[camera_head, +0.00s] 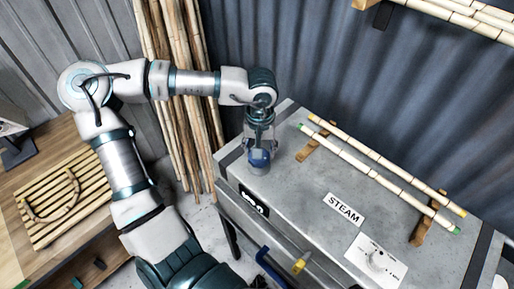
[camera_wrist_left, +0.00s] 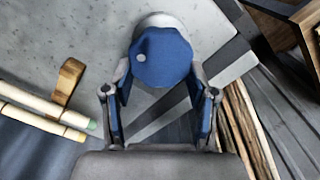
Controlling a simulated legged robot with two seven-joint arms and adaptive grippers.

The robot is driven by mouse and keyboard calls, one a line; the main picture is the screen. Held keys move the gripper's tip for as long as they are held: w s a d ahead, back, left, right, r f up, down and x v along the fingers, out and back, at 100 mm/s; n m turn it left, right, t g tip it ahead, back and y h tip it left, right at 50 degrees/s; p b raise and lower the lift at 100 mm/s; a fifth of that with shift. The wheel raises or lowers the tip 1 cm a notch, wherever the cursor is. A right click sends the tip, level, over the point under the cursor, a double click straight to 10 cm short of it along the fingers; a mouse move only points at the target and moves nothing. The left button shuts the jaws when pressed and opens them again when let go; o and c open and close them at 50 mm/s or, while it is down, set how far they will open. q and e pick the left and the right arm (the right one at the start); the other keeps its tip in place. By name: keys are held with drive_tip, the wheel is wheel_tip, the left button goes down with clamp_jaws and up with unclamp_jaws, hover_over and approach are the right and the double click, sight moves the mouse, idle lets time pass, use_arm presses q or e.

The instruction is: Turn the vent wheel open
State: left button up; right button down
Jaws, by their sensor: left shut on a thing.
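The vent wheel is a round blue knob (camera_wrist_left: 162,57) with a pale dot near its rim, on a light round base on top of the grey steam box (camera_head: 345,195). In the head view the blue wheel (camera_head: 259,159) shows at the box's far left corner, partly covered by my gripper. My left gripper (camera_head: 260,142) reaches down over it from above. In the left wrist view the blue-padded fingers (camera_wrist_left: 160,103) stand on either side of the wheel and are shut on it. My right gripper is not in view.
Bamboo poles (camera_head: 380,172) lie across wooden rests (camera_head: 424,228) on the box. A STEAM label (camera_head: 344,209) and a dial plate (camera_head: 376,261) are nearer. A blue handle (camera_head: 275,268) is on the box front. Tall poles (camera_head: 180,90) lean behind my arm. A slatted board (camera_head: 62,205) lies left.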

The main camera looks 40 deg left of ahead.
use_arm(q)
drive_tip(key=m, duration=0.3)
drive_tip(key=shift+d+m, duration=0.25)
drive_tip(key=shift+m, duration=0.15)
drive_tip(key=m, duration=0.3)
drive_tip(key=shift+d+m, duration=0.15)
drive_tip(key=shift+m, duration=0.15)
drive_tip(key=m, duration=0.2)
drive_tip(key=shift+d+m, duration=0.15)
drive_tip(key=shift+m, duration=0.25)
drive_tip(key=shift+s+d+r+m+p, duration=0.15)
drive_tip(key=shift+m+p, duration=0.15)
drive_tip(key=shift+m, duration=0.6)
drive_tip(key=shift+m+p, duration=0.3)
drive_tip(key=shift+p, duration=0.05)
drive_tip(key=m+p, duration=0.2)
drive_tip(key=p, duration=0.2)
drive_tip(key=shift+r, duration=0.15)
drive_tip(key=shift+m+p, duration=0.7)
drive_tip(key=shift+p, duration=0.1)
